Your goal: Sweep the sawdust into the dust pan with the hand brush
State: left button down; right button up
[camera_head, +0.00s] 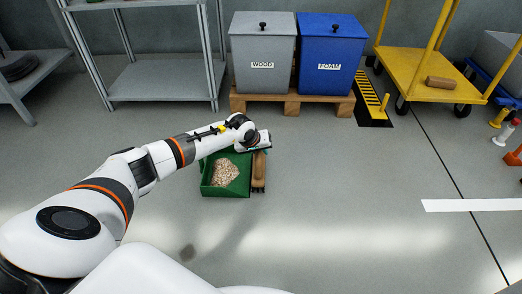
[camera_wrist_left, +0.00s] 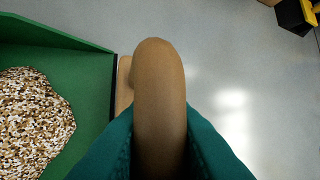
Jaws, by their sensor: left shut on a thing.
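The green dust pan (camera_head: 208,190) lies on the floor in the middle of the head view, with a heap of tan sawdust (camera_head: 224,172) inside it. The hand brush (camera_head: 259,176) is close against the pan's right side. My left gripper (camera_head: 260,147) is shut on the brush's brown handle and partly hides it and the pan's far end. In the left wrist view the handle (camera_wrist_left: 160,90) stands between the teal fingers. The pan (camera_wrist_left: 92,75) and sawdust (camera_wrist_left: 33,122) show left of it. The bristles are not clearly visible. My right gripper is out of view.
A grey WOOD bin (camera_head: 262,48) and a blue FOAM bin (camera_head: 331,50) stand on a pallet (camera_head: 291,99) behind. A yellow cart (camera_head: 420,70) is back right, grey shelving (camera_head: 160,78) back left. Floor right of the brush is clear.

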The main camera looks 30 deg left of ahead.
pick_arm(q)
notch_tip(320, 180, up, 7)
jog(key=p, duration=0.4)
jog(key=shift+w+f, duration=0.1)
jog(key=shift+f, duration=0.1)
jog(key=shift+d, duration=0.1)
